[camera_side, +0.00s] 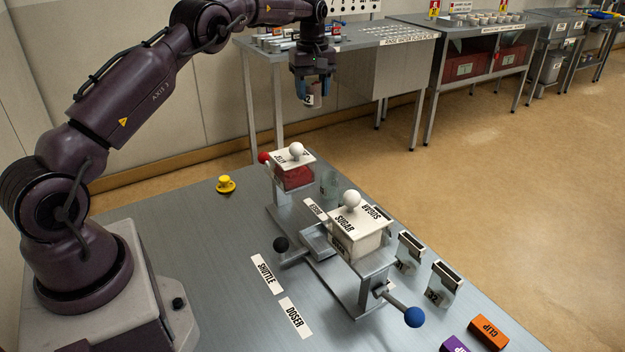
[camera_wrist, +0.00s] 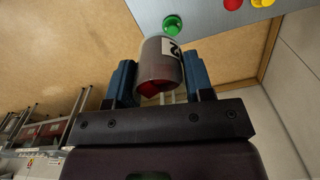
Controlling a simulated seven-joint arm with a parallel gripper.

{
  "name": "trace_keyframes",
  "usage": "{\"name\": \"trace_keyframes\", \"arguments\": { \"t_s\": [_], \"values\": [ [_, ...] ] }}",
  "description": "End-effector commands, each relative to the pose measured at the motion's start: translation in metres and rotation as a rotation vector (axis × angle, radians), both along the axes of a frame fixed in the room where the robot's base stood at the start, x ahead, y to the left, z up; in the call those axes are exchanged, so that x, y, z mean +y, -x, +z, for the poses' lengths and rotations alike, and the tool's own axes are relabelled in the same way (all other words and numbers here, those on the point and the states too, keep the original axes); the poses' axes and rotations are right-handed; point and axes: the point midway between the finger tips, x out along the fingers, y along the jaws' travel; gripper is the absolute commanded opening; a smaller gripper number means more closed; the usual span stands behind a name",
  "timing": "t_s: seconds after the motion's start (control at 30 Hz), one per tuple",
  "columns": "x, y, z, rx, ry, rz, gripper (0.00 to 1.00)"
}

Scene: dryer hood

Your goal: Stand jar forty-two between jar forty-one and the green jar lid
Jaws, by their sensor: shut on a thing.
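My gripper (camera_side: 312,92) is high above the far end of the steel table, its blue fingers shut on a small clear jar with a white label and red contents. The label's visible part ends in a 2, so I take this as jar forty-two (camera_side: 314,101). It also shows between the fingers in the wrist view (camera_wrist: 162,65). The green jar lid (camera_wrist: 172,25) lies on the table near its edge in the wrist view. A faint glassy shape (camera_side: 329,183) stands behind the hoppers; I cannot tell whether it is jar forty-one.
A yellow knobbed lid (camera_side: 226,184) lies on the table at left. The SUGAR hopper (camera_side: 358,238) and a red-filled hopper (camera_side: 294,178) stand mid-table with projecting ball handles. Benches stand beyond the floor gap.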

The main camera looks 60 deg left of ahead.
Motion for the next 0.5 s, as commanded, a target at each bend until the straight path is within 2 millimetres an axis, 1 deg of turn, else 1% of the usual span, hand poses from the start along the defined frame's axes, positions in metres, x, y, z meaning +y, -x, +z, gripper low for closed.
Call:
{"name": "trace_keyframes", "arguments": {
  "t_s": [0.03,0.1,0.3,0.5],
  "values": [
    [-0.001,0.001,-0.013,0.005,0.003,-0.001,0.19],
    [-0.001,0.001,-0.032,0.005,0.003,-0.001,0.19],
    [-0.001,0.001,-0.083,0.004,0.003,-0.001,0.19],
    [0.0,0.0,-0.116,0.002,0.001,-0.001,0.19]
  ]
}}
